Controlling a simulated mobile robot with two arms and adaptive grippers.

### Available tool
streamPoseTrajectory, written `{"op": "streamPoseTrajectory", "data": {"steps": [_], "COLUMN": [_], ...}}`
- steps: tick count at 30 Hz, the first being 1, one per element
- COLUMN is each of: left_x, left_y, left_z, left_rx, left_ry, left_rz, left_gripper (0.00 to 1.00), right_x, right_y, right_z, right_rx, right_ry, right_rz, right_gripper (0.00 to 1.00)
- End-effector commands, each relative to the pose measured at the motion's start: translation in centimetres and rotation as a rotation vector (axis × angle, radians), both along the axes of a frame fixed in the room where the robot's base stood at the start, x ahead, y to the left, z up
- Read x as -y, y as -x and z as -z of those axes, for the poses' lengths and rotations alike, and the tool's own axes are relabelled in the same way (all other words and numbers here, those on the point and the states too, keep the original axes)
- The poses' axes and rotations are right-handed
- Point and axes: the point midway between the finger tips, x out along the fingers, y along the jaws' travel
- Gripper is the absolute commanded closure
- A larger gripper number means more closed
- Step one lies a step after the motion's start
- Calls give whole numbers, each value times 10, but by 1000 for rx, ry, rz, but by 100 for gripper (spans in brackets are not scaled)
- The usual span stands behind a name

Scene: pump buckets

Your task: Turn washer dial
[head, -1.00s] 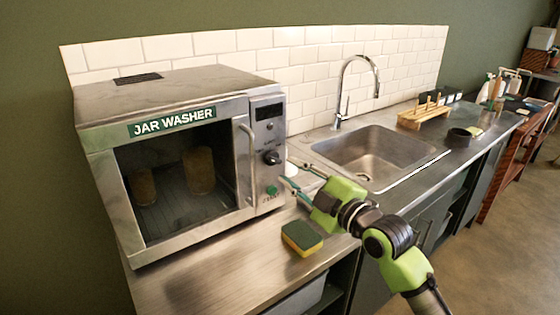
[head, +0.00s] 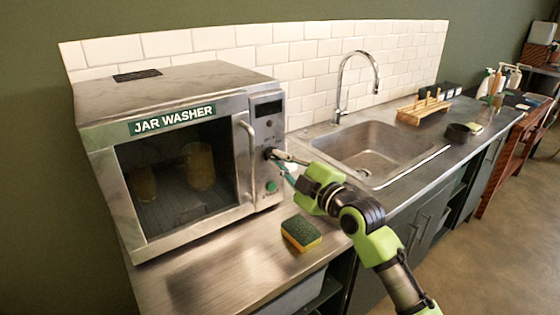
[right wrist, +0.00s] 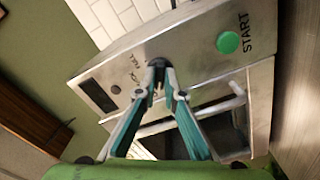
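The jar washer (head: 180,180) is a steel box with a glass door at the left of the counter. Its dark dial (head: 269,153) is on the right-hand control panel, above the green START button (head: 271,186). My right gripper (head: 277,155) is at the dial, fingers pointing at the panel. In the right wrist view the fingertips (right wrist: 160,76) come close together on either side of the dial (right wrist: 158,63) and look shut on it, partly hiding it. The START button (right wrist: 228,42) shows clear of the fingers there. My left gripper is not in view.
A green and yellow sponge (head: 301,233) lies on the counter below my right gripper. The sink (head: 375,150) with its tall faucet (head: 340,100) is right of the washer. A wooden rack (head: 424,108) stands beyond it. The front counter is mostly clear.

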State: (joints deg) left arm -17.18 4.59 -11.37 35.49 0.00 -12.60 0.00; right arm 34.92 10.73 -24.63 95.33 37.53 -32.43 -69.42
Motion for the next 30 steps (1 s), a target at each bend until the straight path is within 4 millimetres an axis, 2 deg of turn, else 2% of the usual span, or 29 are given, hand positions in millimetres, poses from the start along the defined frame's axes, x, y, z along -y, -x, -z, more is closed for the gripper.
{"op": "streamPoseTrajectory", "data": {"steps": [8,14,30], "left_x": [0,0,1], "left_y": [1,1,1], "left_z": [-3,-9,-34], "left_rx": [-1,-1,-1], "left_ry": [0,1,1], "left_rz": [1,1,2], "left_gripper": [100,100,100], "right_x": [0,0,0], "right_y": [0,0,0], "right_z": [0,-1,-1], "right_rx": [-25,-88,-380], "right_ry": [-30,-117,-518], "right_rz": [0,0,0], "right_gripper": [100,100,100]}}
